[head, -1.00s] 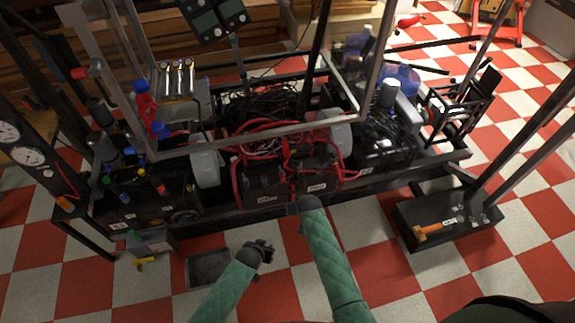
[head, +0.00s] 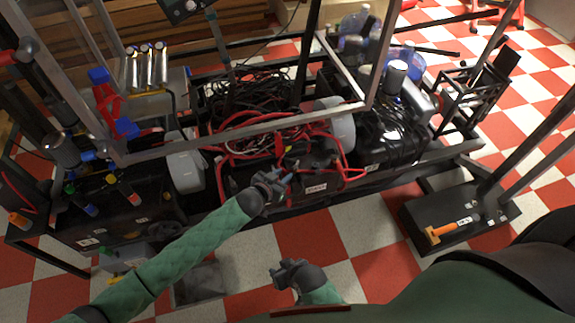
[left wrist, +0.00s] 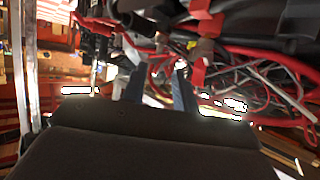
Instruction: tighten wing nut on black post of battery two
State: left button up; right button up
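Two black batteries sit side by side in the front of the frame in the head view. The right one (head: 322,178) has a white label too small to read, so I cannot tell which is battery two. Red cables cover their tops; the black post and wing nut cannot be made out. My left gripper (head: 283,179) is over the batteries' front top edge, near the cables. In the left wrist view its two fingers (left wrist: 160,88) stand apart, with red and grey cables beyond and nothing clearly held. My right gripper (head: 283,271) is low in front of the frame, away from the batteries.
A metal frame bar (head: 250,127) crosses above the batteries. Grey rounded parts (head: 185,162) flank them.

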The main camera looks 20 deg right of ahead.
aim_at(295, 165)
pick_arm(q)
jog(key=shift+x, duration=4.1)
jog(key=shift+r, duration=0.25)
jog(key=shift+c, duration=0.4)
grip_shut()
